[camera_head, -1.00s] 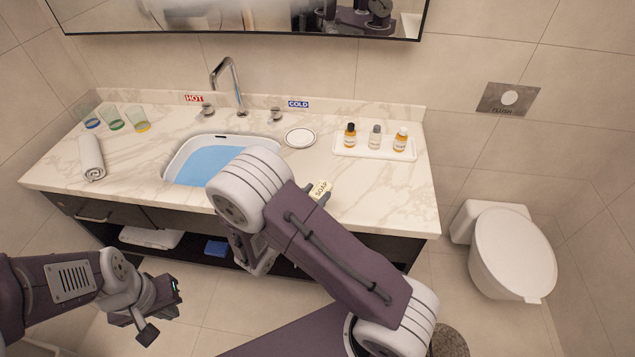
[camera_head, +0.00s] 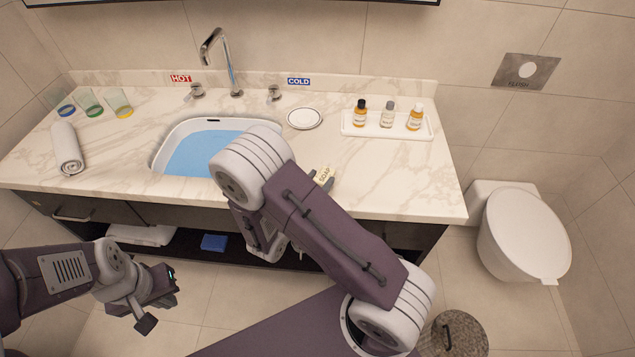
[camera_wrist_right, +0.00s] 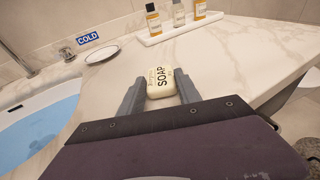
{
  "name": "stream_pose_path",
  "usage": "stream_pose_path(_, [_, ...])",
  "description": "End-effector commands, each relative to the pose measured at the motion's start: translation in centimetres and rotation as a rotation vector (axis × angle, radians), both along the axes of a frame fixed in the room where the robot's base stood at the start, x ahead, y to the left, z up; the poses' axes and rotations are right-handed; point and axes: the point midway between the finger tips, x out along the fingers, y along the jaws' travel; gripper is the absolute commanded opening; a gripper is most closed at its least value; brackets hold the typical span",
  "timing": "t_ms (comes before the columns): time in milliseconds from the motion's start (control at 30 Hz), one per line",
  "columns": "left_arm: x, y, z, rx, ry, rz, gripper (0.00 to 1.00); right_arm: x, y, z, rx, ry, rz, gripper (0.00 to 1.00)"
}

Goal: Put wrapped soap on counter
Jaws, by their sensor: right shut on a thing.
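The wrapped soap (camera_head: 324,175) is a small cream block with "SOAP" printed on it. My right gripper (camera_wrist_right: 160,90) is shut on it, with one finger on each side in the right wrist view, where the soap (camera_wrist_right: 160,82) shows label up. The soap is over the front part of the marble counter (camera_head: 390,185), right of the basin; whether it touches the counter I cannot tell. My right arm hides part of the counter's front edge.
A basin of blue water (camera_head: 195,155) lies left of the soap. A round white dish (camera_head: 304,118) and a white tray (camera_head: 425,131) with 3 bottles stand behind. A rolled towel (camera_head: 66,148) and glasses are at the left. The counter's right front is clear.

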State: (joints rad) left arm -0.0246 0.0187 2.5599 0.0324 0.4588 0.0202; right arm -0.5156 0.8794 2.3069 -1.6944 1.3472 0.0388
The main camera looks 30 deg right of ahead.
Motion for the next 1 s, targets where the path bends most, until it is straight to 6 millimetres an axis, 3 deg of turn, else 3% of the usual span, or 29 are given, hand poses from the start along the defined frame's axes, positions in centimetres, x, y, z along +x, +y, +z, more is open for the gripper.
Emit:
stream_pose_path(67, [0.0, 0.0, -0.4, 0.000, 0.000, 0.000, 0.00, 0.0, 0.0, -0.4, 0.000, 0.000, 0.000, 0.01])
stream_pose_path(100, [0.0, 0.0, -0.3, 0.000, 0.000, 0.000, 0.00, 0.0, 0.0, -0.3, 0.000, 0.000, 0.000, 0.45])
stream_pose_path(167, [0.0, 0.0, -0.2, 0.000, 0.000, 0.000, 0.00, 0.0, 0.0, -0.3, 0.000, 0.000, 0.000, 0.62])
stream_pose_path(567, [0.0, 0.0, 0.2, 0.000, 0.000, 0.000, 0.00, -0.1, 0.2, 0.3, -0.001, -0.001, 0.001, 0.62])
stream_pose_path(1000, [0.0, 0.0, 0.5, 0.000, 0.001, 0.000, 0.00, -5.4, 7.7, 2.3, 0.001, -0.002, 0.006, 0.62])
